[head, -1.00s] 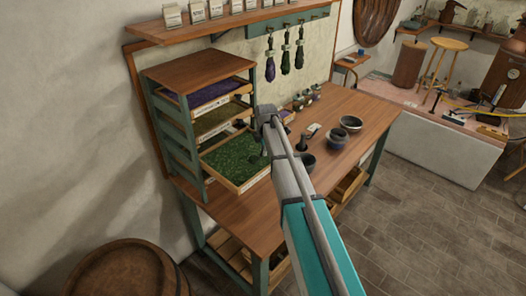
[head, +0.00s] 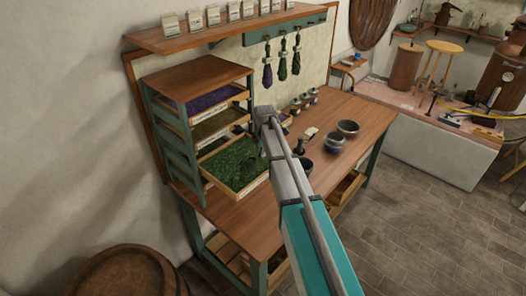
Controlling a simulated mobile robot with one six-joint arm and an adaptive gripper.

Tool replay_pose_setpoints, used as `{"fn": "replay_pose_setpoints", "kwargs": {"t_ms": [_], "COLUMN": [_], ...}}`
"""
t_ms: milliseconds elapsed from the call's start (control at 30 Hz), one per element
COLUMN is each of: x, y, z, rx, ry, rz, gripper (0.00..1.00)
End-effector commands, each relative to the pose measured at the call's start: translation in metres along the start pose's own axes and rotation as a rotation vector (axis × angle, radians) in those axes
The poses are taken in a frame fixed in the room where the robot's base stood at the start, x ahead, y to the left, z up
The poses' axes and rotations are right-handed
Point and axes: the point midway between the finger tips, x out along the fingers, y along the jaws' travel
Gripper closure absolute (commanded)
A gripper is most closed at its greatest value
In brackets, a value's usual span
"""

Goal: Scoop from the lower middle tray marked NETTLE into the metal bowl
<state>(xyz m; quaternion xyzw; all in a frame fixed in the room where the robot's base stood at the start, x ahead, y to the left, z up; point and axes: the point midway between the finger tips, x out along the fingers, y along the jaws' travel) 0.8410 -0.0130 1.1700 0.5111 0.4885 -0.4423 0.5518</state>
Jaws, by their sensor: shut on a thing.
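A wooden rack (head: 190,75) holds stacked trays: purple herb (head: 208,101) on top, olive-brown herb (head: 212,127) below it, and a green herb tray (head: 262,178) lowest, sticking out furthest. Labels on the tray fronts are too small to read, so I cannot tell which says NETTLE. Two bowls stand on the bench to the right, a dark one (head: 347,127) and a bluish one (head: 334,145). Another dark bowl (head: 305,167) is partly hidden by my arm. I cannot tell which is metal. My arm reaches to the green tray's right side; its gripper and any scoop are hidden behind it.
The wooden bench (head: 222,218) is bare in front of the rack. Small jars (head: 305,99) line its back edge, and a small card (head: 311,132) lies near the bowls. Bundles (head: 282,65) hang from a rail above. A barrel (head: 125,270) stands at lower left.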

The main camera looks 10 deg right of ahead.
Motion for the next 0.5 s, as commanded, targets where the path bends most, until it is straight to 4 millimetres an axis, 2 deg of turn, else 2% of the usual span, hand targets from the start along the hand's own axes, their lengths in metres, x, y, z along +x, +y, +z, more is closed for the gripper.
{"fn": "replay_pose_setpoints", "kwargs": {"t_ms": [33, 500], "x": [-0.007, -0.034], "y": [0.001, 0.004], "z": [0.000, 0.000], "rx": [0.000, 0.000], "ry": [0.000, 0.000], "rz": [0.000, 0.000], "gripper": [1.00, 1.00]}}
